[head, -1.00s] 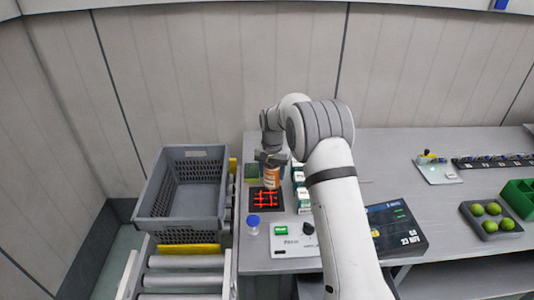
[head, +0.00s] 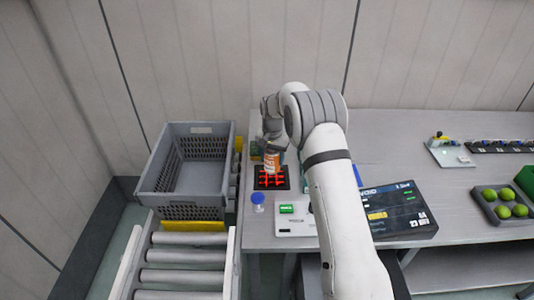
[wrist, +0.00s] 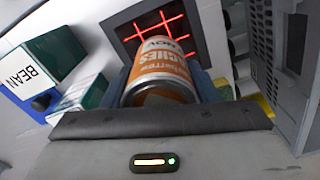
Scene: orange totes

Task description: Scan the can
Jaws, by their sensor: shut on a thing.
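The can (head: 271,163) has an orange and white label and shows large in the wrist view (wrist: 162,70). My gripper (head: 272,150) is shut on it, with blue-grey finger pads on both sides of the can. The scanner (head: 272,178) is a dark square plate with glowing red crossed lines, set in the bench; it also shows in the wrist view (wrist: 158,30). The can is over the far part of the scanner. I cannot tell whether it touches the plate. My gripper hides part of the can.
A grey crate (head: 185,190) stands on rollers (head: 185,262) at left. Green-and-white boxes (wrist: 52,55) are close beside the can. A display panel (head: 395,215) and a tray of limes (head: 500,202) are at right.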

